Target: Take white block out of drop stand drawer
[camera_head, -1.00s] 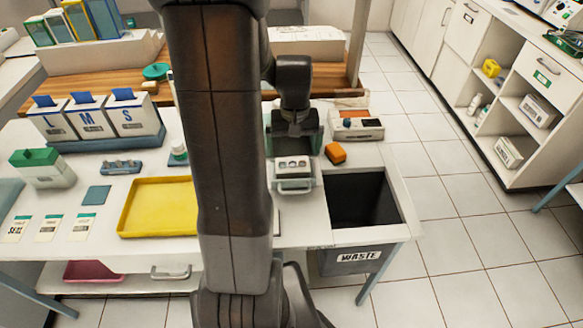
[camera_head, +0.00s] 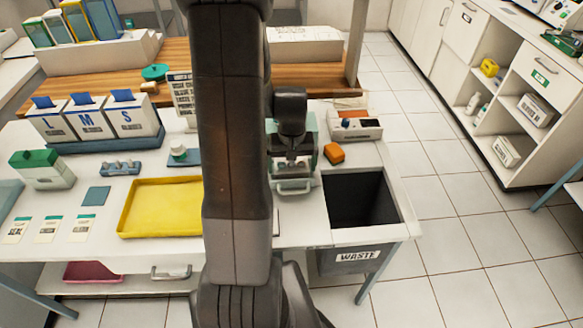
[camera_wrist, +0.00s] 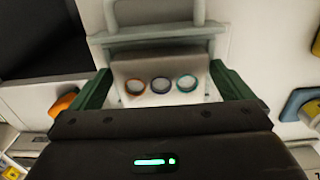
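The drop stand (camera_head: 312,140) is a green-sided unit on the white table, left of the waste opening. Its drawer (camera_head: 293,187) is pulled out toward me; its handle (camera_wrist: 155,37) shows at the top of the wrist view. A white block (camera_wrist: 137,71) with three coloured rings in a row lies in the drawer. My gripper (camera_head: 292,166) is down at the drawer, over the block. It hides most of the block in the head view.
The waste bin opening (camera_head: 362,178) is just right of the stand. A yellow tray (camera_head: 128,220) is to the left, partly behind my arm. The floor on the right is clear.

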